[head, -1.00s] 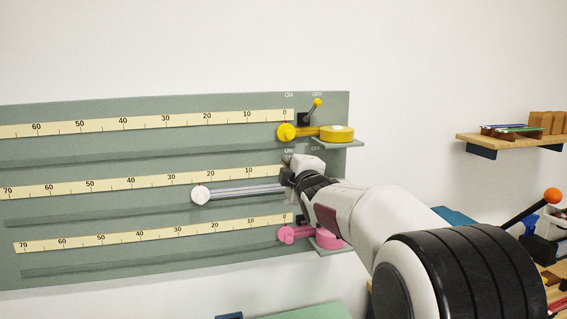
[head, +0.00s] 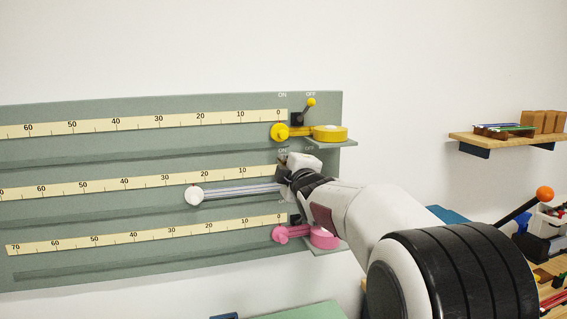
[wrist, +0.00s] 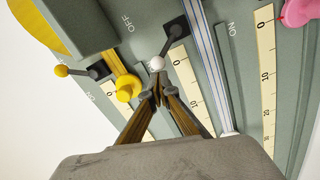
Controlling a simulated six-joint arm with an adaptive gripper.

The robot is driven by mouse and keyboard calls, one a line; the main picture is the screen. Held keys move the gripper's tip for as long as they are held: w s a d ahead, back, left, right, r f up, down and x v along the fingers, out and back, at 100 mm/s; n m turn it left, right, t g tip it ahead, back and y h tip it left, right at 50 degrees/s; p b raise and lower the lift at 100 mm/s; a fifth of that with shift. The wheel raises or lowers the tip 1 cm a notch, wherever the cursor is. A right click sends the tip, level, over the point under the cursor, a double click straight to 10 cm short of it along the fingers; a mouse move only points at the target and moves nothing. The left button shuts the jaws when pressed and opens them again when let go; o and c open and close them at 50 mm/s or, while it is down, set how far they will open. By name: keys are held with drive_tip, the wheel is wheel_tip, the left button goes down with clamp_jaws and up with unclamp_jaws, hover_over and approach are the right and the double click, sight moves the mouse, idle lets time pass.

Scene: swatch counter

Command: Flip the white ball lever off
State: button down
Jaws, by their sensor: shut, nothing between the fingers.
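The white ball lever shows in the wrist view: its white ball (wrist: 157,64) sits on a short grey stem from a black base (wrist: 177,28). The stem leans down the picture, away from the OFF label. My gripper (wrist: 156,95) is shut and empty, with its fingertips just below the ball in that view. I cannot tell whether they touch it. In the head view my gripper (head: 285,165) is at the right end of the middle row and hides the lever. The green-grey board (head: 120,125) carries the rows.
The yellow ball lever (head: 311,102) and yellow spool (head: 331,133) are above the gripper. The pink spool (head: 323,238) is close below it. A white knob (head: 194,196) with striped ribbon is to its left. A wall shelf (head: 500,140) is farther right.

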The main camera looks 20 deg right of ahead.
drive_tip(key=shift+d+r+m, duration=0.4)
drive_tip(key=shift+m, duration=0.3)
idle(0.4)
drive_tip(key=shift+m, duration=0.5)
drive_tip(key=shift+d+r, duration=0.25)
drive_tip(key=shift+d, duration=0.55)
drive_tip(key=shift+d+r, duration=0.3)
drive_tip(key=shift+d, duration=0.45)
drive_tip(key=shift+d+r, duration=0.25)
drive_tip(key=shift+d, duration=0.55)
drive_tip(key=shift+r, duration=0.1)
drive_tip(key=s+a+r, duration=0.2)
drive_tip(key=s+r, duration=0.1)
drive_tip(key=s, duration=0.7)
drive_tip(key=shift+s+r, duration=0.35)
drive_tip(key=shift+s, duration=0.05)
drive_tip(key=shift+d, duration=0.1)
